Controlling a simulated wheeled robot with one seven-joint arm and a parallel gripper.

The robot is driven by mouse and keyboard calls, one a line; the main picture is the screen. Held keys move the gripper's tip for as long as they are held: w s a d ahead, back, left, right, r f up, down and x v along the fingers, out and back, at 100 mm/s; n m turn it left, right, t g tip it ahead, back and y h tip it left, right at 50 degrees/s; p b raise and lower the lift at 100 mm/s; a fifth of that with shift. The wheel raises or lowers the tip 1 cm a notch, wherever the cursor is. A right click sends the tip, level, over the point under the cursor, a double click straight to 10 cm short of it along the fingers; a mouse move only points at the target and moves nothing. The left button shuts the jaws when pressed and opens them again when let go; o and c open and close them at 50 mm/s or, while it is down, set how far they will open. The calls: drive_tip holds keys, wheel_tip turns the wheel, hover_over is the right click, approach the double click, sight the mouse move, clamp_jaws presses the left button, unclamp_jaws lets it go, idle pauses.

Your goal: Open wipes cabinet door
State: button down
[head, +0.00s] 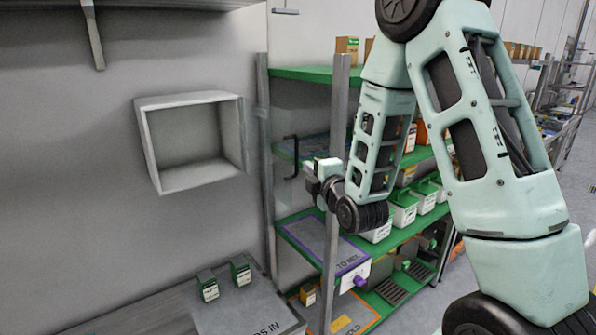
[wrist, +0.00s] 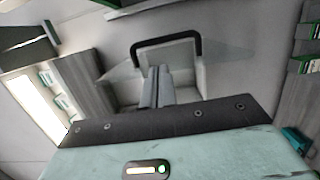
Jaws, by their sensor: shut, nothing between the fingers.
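The wipes cabinet (head: 190,103) is a pale grey, shallow box on the wall, and its inside shows. A black bar handle (head: 290,157) stands off to the right of the box; the panel bearing it is clear and hard to make out. In the wrist view the handle (wrist: 166,46) lies just beyond my fingertips, with a faint see-through panel around it and the pale box behind. My gripper (head: 313,184) is right of the handle and a little below it. Its fingers (wrist: 157,76) are together, empty, and seem apart from the handle.
A rack with green shelves (head: 305,74) and a grey post (head: 336,150) stands close by my gripper, holding boxes and bins. A bench (head: 235,305) with two small green-and-white packs (head: 240,272) is below the cabinet.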

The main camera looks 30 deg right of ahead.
drive_tip(key=shift+f+b, duration=0.2)
drive_tip(key=shift+b, duration=0.15)
drive_tip(key=w+d+p, duration=0.1)
drive_tip(key=w+p, duration=0.2)
drive_tip(key=w, duration=0.4)
drive_tip(key=shift+w+r+p, duration=0.2)
drive_tip(key=shift+r+p, duration=0.05)
drive_tip(key=shift+p, duration=0.05)
drive_tip(key=shift+d, duration=0.1)
drive_tip(key=w+d+b, duration=0.2)
drive_tip(key=d+b, duration=0.3)
drive_tip(key=d, duration=0.2)
drive_tip(key=shift+d, duration=0.25)
